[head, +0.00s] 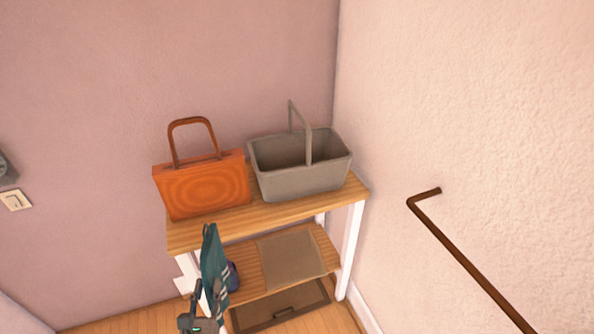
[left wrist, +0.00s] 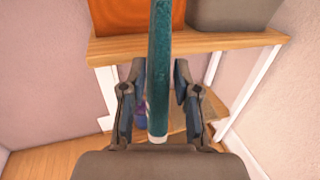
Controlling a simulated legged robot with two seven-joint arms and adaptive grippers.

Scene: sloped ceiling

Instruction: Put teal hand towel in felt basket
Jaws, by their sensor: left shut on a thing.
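The teal hand towel (head: 212,262) hangs in my left gripper (head: 207,294), in front of the shelf's left part. In the left wrist view the towel (left wrist: 160,70) runs upright between the two fingers of the left gripper (left wrist: 159,95), which is shut on it. The grey felt basket (head: 300,178) with its upright handle stands on the shelf's top board, to the right of and above the towel. The basket's lower part (left wrist: 232,17) shows at the top of the left wrist view. The basket's visible inside looks empty. My right gripper is not in view.
An orange handbag (head: 202,185) stands left of the basket on the wooden top board (head: 270,215). A lower board holds a brown mat (head: 290,260) and a dark purple item (head: 233,276). A brown rail (head: 465,262) runs along the right wall.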

